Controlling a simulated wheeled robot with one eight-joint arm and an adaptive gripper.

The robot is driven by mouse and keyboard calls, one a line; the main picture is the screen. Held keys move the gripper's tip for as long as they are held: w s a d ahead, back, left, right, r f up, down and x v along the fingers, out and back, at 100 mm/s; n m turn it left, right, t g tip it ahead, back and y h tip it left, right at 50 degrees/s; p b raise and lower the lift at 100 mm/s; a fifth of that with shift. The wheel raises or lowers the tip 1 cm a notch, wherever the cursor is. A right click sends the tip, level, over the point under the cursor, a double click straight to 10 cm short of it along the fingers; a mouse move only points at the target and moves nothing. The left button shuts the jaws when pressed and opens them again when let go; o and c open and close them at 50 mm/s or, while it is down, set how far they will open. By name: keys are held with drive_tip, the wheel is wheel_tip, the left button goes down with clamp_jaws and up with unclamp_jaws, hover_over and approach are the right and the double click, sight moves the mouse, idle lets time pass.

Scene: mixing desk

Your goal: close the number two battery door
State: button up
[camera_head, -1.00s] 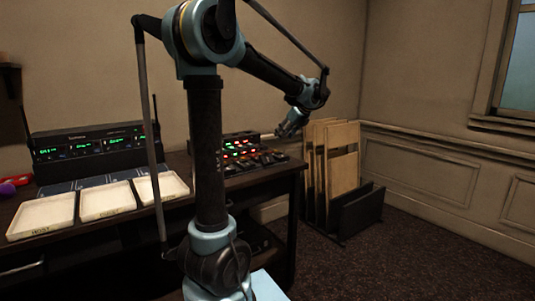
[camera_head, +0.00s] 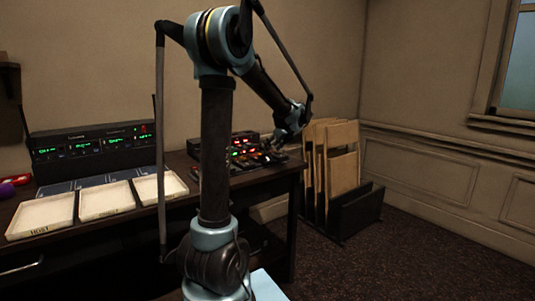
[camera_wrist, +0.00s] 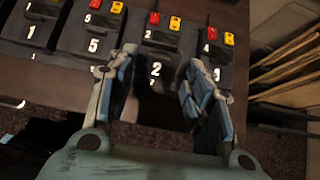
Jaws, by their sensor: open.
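The number two unit (camera_wrist: 157,66) is a dark box marked with a white 2, with red and yellow parts at its top end. It lies between the fingers of my gripper (camera_wrist: 160,60) in the wrist view. The gripper is open and nothing is held. Its fingers flank the lower part of the unit; I cannot tell whether they touch it. The battery door cannot be clearly made out, nor how far it stands open. In the head view my gripper (camera_head: 279,139) is above the right end of the desk, over the row of dark units (camera_head: 264,159).
Three white trays (camera_head: 108,200) and a receiver rack (camera_head: 90,145) are further left on the desk (camera_head: 240,186). A rack of wooden panels (camera_head: 342,172) stands right of the desk.

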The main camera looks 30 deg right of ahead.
sight(269, 161)
drive_tip(key=shift+x, duration=2.5)
drive_tip(key=shift+c, duration=0.6)
drive_tip(key=c, duration=1)
